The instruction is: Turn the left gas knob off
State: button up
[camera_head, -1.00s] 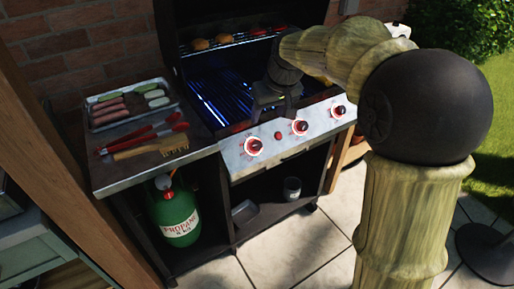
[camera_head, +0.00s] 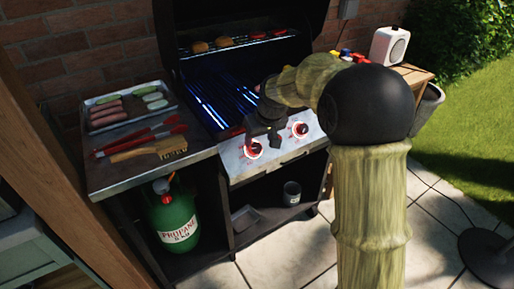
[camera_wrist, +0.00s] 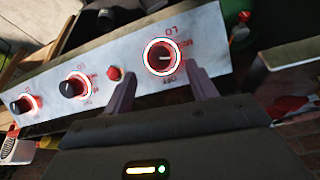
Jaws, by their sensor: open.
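The left gas knob (camera_head: 253,150) is at the left end of the grill's metal front panel (camera_head: 232,163), with a glowing red-white ring. In the wrist view the same knob (camera_wrist: 163,57) appears largest, with LO and OFF lettering around it. My gripper (camera_head: 265,130) is at the panel, just above and right of this knob in the head view. In the wrist view my gripper (camera_wrist: 163,76) is open, its two fingers on either side of the knob's lower part. I cannot tell whether they touch it. Blue flames (camera_head: 208,110) burn inside the grill.
Another lit knob (camera_head: 300,130) and a red button (camera_wrist: 115,73) are beside it. A side shelf with a food tray (camera_head: 125,108) and red tongs (camera_head: 140,136) is at the left. A green propane tank (camera_head: 175,218) stands below. Paving in front is clear.

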aim_at(257, 147)
jog(key=x, duration=0.5)
jog(key=shift+f+b, duration=0.1)
jog(key=shift+b, duration=0.2)
jog(key=c, duration=1)
